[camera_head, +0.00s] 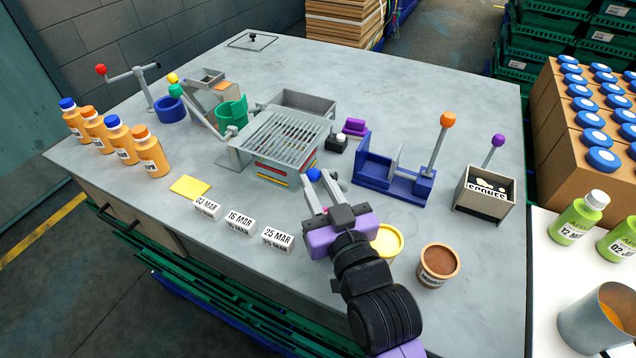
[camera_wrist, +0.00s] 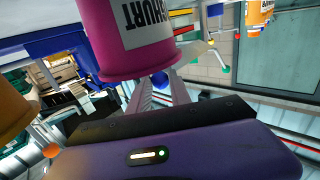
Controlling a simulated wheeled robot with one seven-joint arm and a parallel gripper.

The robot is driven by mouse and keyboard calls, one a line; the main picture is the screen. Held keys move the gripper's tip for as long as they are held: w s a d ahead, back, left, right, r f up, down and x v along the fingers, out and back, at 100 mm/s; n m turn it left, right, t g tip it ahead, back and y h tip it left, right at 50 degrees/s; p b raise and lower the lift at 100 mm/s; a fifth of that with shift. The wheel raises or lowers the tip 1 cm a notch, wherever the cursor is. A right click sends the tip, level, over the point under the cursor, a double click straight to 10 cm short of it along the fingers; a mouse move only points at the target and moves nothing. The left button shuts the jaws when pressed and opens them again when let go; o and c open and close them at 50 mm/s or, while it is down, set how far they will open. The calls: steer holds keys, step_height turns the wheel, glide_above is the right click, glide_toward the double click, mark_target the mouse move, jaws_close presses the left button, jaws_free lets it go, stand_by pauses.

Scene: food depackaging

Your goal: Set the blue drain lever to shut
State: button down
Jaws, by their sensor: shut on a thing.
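The blue ball knob of the drain lever (camera_head: 313,174) shows at the tips of my gripper (camera_head: 320,184), just right of the front corner of the grey slatted grate unit (camera_head: 287,135). My gripper is shut on the knob, with its fingers reaching away from the front of the table. In the wrist view my gripper (camera_wrist: 162,84) points toward a bit of blue at the fingertips, partly hidden behind a pink tub. The lever's arm is mostly hidden, so its angle cannot be told.
The pink tub (camera_wrist: 140,40) hangs large across the wrist view. A brown-filled tub (camera_head: 438,265) and a pale yellow round (camera_head: 388,240) lie right of my wrist. A blue fixture (camera_head: 395,180) stands to the right. White date blocks (camera_head: 240,222) lie left.

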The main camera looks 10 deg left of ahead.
steer(key=shift+r, duration=0.1)
steer(key=w+d+r+m+g+p, duration=0.2)
steer(key=w+r+p, duration=0.3)
steer(key=w+p, duration=0.3)
steer(key=shift+w+d+r+m+g+h+p, duration=0.3)
steer(key=shift+d+r+m+g+p, duration=0.1)
steer(key=shift+d+p, duration=0.35)
steer(key=shift+w+r, duration=0.1)
stand_by(0.6)
steer(key=c, duration=1.5)
jaws_free()
steer(key=o, duration=0.3)
steer(key=shift+a+f, duration=0.1)
steer(key=shift+f, duration=0.2)
